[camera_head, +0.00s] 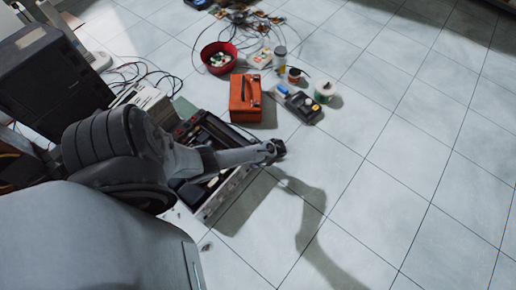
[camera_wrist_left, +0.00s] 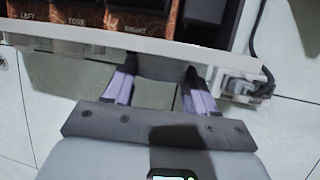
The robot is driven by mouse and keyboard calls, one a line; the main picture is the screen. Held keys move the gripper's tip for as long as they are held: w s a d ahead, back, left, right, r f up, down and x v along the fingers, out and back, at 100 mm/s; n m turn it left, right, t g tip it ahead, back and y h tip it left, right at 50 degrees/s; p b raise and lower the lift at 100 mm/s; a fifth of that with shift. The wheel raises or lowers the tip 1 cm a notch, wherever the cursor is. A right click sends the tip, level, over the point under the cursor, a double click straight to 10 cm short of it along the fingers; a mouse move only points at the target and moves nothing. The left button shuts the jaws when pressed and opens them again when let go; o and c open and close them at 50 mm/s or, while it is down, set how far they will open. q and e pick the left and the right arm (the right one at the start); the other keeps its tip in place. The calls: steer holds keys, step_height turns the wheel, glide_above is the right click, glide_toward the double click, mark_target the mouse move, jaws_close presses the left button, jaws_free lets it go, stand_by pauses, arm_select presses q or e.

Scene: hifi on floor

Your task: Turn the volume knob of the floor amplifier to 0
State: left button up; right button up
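The amplifier (camera_head: 228,190) is a low, open-topped box with a pale front edge on the floor, partly covered by my left arm. In the left wrist view its white front panel (camera_wrist_left: 95,42) crosses the top, with LEFT, TONE and RIGHT labels behind it. A dark grey rounded part, apparently the volume knob (camera_wrist_left: 158,66), sticks out below the panel. My left gripper (camera_head: 273,150) is at the amplifier's front. Its two fingers (camera_wrist_left: 160,80) are apart, one on each side of the knob; contact cannot be told. The knob's pointer is hidden. My right gripper is out of view.
An orange case (camera_head: 245,98), a red bowl (camera_head: 218,57) and a black tool tray (camera_head: 303,106) stand beyond the amplifier. Cables lie around the bowl. A black box (camera_head: 50,80) is at the left. The tiled floor at the right is clear.

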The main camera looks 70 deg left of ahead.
arm_select(q)
steer(key=c, duration=0.4)
steer(key=shift+o, duration=0.2)
steer(key=shift+s+d+n+t+y+p, duration=0.15)
steer(key=shift+n+t+y+p, duration=0.2)
steer(key=shift+t+y+p, duration=0.8)
steer(key=shift+s+d+n+t+y+p, duration=0.15)
steer(key=shift+n+t+y+p, duration=0.35)
steer(key=shift+t+p, duration=1.05)
steer(key=shift+a+y, duration=0.1)
steer(key=shift+y, duration=0.15)
steer(key=o, duration=1.1)
steer(key=shift+c, duration=0.2)
